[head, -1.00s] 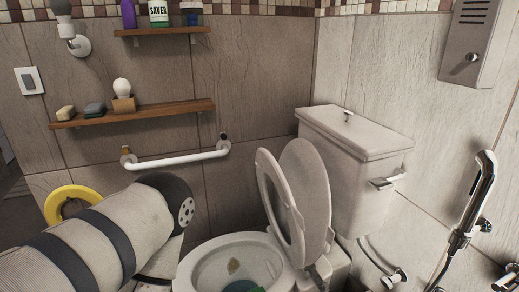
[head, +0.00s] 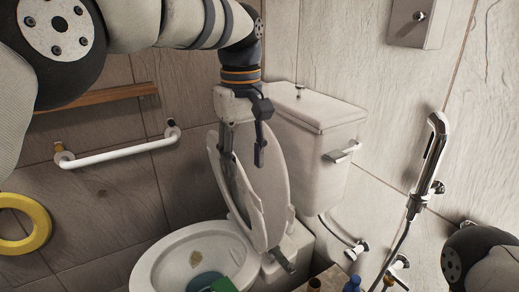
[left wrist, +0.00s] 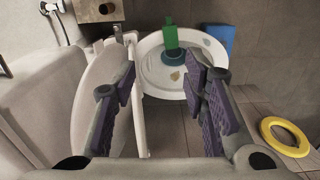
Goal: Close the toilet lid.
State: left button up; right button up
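The toilet lid (head: 270,190) stands raised in front of the cistern. The seat ring (head: 223,183) is also raised beside it, so the bowl (head: 160,262) is uncovered. My left gripper (head: 243,152) points down at the upper part of the raised lid and seat, its fingers apart. In the left wrist view the lid (left wrist: 92,105) shows beside and behind the left finger, and the bowl (left wrist: 153,82) shows beyond the gap. I cannot tell whether a finger touches the lid. At the lower right of the head view only part of my right arm shows; its gripper is out of view.
The cistern (head: 315,150) stands behind the lid. A white grab rail (head: 120,153) and a shelf (head: 95,99) are on the wall at left, with a yellow ring (head: 38,222) below. A hand shower (head: 430,160) hangs at right. Small bottles (head: 352,284) stand at the bottom edge.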

aim_at(270, 183)
jog(key=i, duration=1)
